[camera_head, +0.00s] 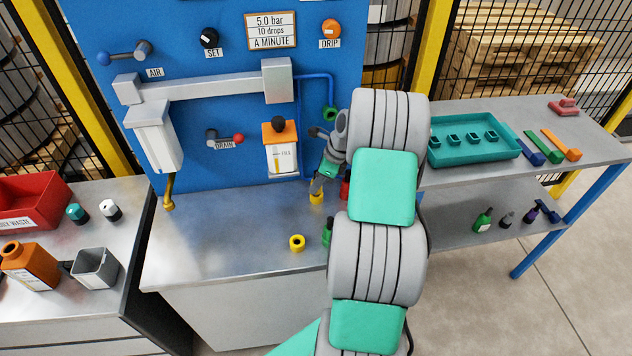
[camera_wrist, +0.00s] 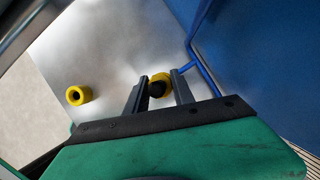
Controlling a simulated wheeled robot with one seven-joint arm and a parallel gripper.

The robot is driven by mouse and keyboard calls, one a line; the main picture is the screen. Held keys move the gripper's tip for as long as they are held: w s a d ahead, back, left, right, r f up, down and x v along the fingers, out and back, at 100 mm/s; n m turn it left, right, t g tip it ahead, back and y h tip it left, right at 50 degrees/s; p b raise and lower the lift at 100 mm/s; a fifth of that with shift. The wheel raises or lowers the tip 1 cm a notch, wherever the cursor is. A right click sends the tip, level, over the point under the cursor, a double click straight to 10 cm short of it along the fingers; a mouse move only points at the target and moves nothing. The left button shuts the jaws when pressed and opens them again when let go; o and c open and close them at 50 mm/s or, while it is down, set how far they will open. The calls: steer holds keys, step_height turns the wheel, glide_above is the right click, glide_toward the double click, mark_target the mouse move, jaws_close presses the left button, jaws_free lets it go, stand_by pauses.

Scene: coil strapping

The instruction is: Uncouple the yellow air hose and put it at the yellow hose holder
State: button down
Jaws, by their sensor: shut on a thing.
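My gripper (camera_head: 317,187) is shut on a yellow piece with a dark end, which looks like the yellow air hose's end (camera_head: 316,198). In the wrist view this yellow piece (camera_wrist: 165,77) shows between the two fingertips (camera_wrist: 157,88). It is low over the bench near the blue panel; I cannot tell whether it touches the bench. A hollow yellow ring (camera_head: 297,243), seemingly the yellow hose holder, stands on the bench nearer the front. It also shows left of my fingers in the wrist view (camera_wrist: 78,95), apart from them and empty.
A red part (camera_head: 345,188) and a green part (camera_head: 327,232) are partly hidden by my arm. The blue panel (camera_head: 230,80) with a blue pipe (camera_head: 331,88) rises behind. A bottle labelled as fill (camera_head: 283,158) hangs left of my gripper. The bench's left part is clear.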

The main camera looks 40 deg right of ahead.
step_height(320, 180, up, 3)
steer(key=p, duration=0.3)
steer(key=shift+r+p, duration=0.15)
steer(key=shift+p, duration=0.25)
